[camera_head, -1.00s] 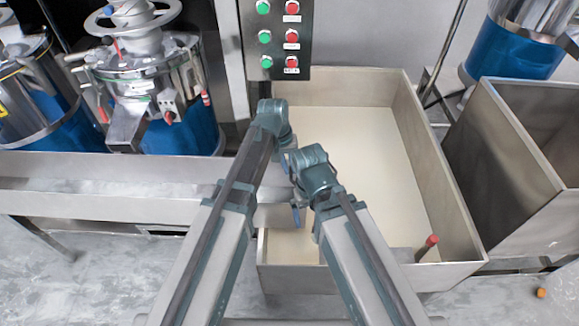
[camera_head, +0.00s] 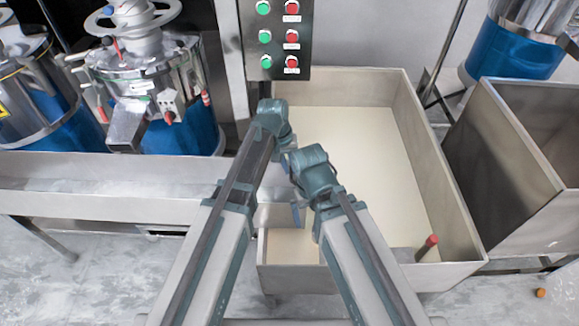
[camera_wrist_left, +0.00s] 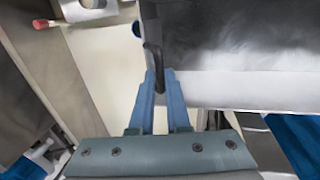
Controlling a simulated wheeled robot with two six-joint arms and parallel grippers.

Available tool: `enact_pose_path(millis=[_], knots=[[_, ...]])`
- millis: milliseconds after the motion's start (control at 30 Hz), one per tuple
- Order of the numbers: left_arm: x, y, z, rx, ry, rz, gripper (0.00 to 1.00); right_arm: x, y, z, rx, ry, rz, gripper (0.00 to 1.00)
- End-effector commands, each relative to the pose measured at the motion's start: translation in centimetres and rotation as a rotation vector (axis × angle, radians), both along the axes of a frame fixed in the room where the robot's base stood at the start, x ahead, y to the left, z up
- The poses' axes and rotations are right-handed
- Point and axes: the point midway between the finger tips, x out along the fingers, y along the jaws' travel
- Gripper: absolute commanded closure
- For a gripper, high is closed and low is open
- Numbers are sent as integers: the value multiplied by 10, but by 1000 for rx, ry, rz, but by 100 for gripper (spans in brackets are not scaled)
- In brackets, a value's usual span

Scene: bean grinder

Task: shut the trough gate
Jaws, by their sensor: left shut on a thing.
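A long metal trough (camera_head: 100,180) runs from the left toward a cream-coloured tank, and its right end is largely behind my left arm. In the left wrist view my left gripper (camera_wrist_left: 157,85) is shut on a thin dark bent handle (camera_wrist_left: 151,35) beside the grey metal trough wall (camera_wrist_left: 225,40). I take this handle as the gate's; the gate plate itself cannot be told apart. In the head view my left gripper is mostly hidden under its arm. My right gripper (camera_head: 297,213) hangs between the arms, only a small blue part showing, its jaws unclear.
The metal tank (camera_head: 405,130) with a pale floor lies under and right of the arms. A red-tipped handle (camera_head: 430,242) stands at its front right. A button panel (camera_head: 277,40) is behind, a grinder (camera_head: 145,75) to the left, an open bin (camera_head: 510,150) to the right.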

Motion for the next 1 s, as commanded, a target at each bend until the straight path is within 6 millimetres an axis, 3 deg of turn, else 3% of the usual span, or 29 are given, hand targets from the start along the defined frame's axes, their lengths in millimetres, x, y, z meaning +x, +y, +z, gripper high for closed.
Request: enact_pose_path(millis=[167, 500, 867, 900, 1000], knots=[[0, 0, -9, 0, 0, 0, 100, 0, 0, -9, 0, 0, 0, 0], [0, 0, -54, 0, 0, 0, 100, 0, 0, -54, 0, 0, 1, 0], [0, 0, -55, 2, 1, 0, 100, 0, 0, -55, 0, 0, 1, 0], [0, 0, -55, 2, 1, 0, 80, 0, 0, -55, 0, 0, 1, 0], [0, 0, -54, 2, 1, 0, 62, 0, 0, -54, 0, 0, 1, 0]])
